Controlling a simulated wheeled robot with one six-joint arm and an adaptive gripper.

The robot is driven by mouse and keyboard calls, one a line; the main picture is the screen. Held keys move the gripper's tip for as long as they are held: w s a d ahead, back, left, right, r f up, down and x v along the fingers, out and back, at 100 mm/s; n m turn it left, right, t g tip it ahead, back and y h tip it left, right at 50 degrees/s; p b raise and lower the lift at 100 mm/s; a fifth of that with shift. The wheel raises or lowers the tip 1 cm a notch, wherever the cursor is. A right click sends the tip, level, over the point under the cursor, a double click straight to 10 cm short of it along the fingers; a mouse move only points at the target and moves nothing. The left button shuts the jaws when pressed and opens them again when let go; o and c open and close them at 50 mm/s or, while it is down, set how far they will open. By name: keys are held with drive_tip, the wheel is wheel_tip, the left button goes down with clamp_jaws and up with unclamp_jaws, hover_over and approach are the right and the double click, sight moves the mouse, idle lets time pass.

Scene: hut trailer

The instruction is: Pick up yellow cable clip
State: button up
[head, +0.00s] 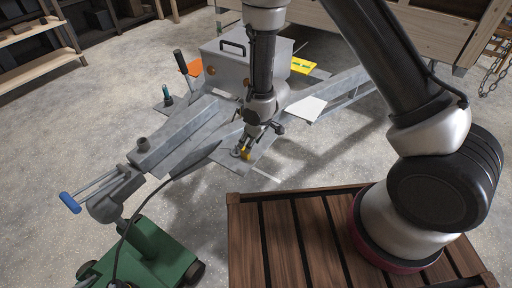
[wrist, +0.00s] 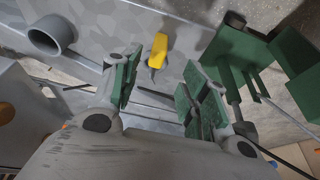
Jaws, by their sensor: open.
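The yellow cable clip (head: 246,154) lies on a grey metal plate (head: 262,152) of the trailer frame in the head view. In the wrist view the yellow clip (wrist: 158,50) shows a dark grey end and lies just beyond the fingertips, between their lines. My gripper (head: 257,136) points down close above the clip in the head view. In the wrist view my gripper (wrist: 158,88) is open, with green pads facing each other and nothing between them. I cannot tell the exact height between fingertips and clip.
A short grey pipe piece (wrist: 50,35) stands left of the clip in the wrist view. A grey box (head: 230,62) with a dark handle stands behind my gripper. A white sheet (head: 304,109) lies to the right. A green stand (head: 152,245) is at the lower left.

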drive_tip(key=shift+w+a+r, duration=0.15)
drive_tip(key=shift+w+a, duration=0.1)
drive_tip(key=shift+a, duration=0.1)
drive_tip(key=shift+w+a+f, duration=0.15)
drive_tip(key=shift+f, duration=0.1)
drive_tip(key=x, duration=0.7)
drive_tip(key=shift+w, duration=0.3)
clamp_jaws()
